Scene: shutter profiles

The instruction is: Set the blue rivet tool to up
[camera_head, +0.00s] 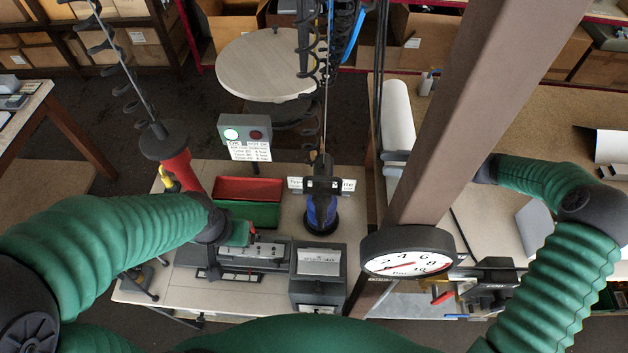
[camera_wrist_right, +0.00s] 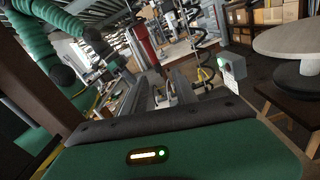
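The blue rivet tool (camera_head: 322,213) hangs upright from a coiled black hose above the right part of the bench in the head view. Its top is dark, and no gripper touches it. My right gripper (camera_head: 394,164) shows just left of the brown column, its grey fingers apart with nothing visible between them; the column hides its wrist. It lies right of the blue tool and apart from it. My left gripper (camera_head: 243,234) is low over the grey fixture, its fingers not clear. The right wrist view looks across the bench.
The brown column (camera_head: 475,110) with a round gauge (camera_head: 408,252) stands right of the bench. A red tool (camera_head: 178,172) hangs at the left; it also shows in the wrist view (camera_wrist_right: 147,50). Red and green bins (camera_head: 248,190), an indicator box (camera_head: 245,130) and a grey box (camera_head: 318,280) stand nearby.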

